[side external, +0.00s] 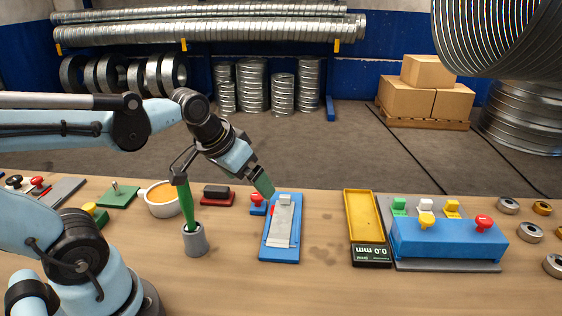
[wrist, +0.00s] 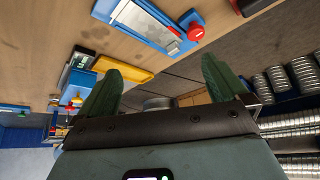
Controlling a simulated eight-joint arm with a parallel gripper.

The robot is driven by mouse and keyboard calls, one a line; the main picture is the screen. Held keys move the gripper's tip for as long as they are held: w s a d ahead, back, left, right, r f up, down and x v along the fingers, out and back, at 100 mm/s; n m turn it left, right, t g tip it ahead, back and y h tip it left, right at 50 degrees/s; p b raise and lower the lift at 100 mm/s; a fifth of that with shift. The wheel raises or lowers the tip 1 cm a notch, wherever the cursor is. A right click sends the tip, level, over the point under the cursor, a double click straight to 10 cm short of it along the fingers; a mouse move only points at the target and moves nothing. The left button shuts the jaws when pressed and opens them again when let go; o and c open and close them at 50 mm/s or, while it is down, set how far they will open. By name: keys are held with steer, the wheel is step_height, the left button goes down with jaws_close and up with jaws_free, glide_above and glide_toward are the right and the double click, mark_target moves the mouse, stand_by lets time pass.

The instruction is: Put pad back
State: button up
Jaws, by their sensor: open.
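My gripper (side external: 264,184) hangs in the air just behind the far end of a blue board (side external: 268,252), its green fingers angled down. In the wrist view my gripper (wrist: 160,68) has its fingers spread, with nothing between them. A dark block (side external: 216,190) lies on a red base (side external: 218,202) to the left of my gripper; it may be the pad, but I cannot tell for sure. The blue board carries a grey metal strip (side external: 283,225); it also shows in the wrist view (wrist: 106,8).
A red knob on a blue block (side external: 258,207) stands close to the blue board. A grey cup (side external: 195,240) with a green-handled tool and an orange-filled bowl (side external: 163,200) are left. A yellow tray (side external: 363,215) and a blue fixture (side external: 448,240) are right. Bare table lies between board and tray.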

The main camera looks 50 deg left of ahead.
steer(key=d, duration=0.1)
steer(key=d+m+t, duration=0.1)
steer(key=s+d, duration=0.1)
steer(key=shift+s+d+f+m+h, duration=0.1)
steer(key=shift+f+m+h, duration=0.2)
steer(key=shift+f, duration=0.05)
steer(key=shift+c, duration=0.2)
stand_by(0.3)
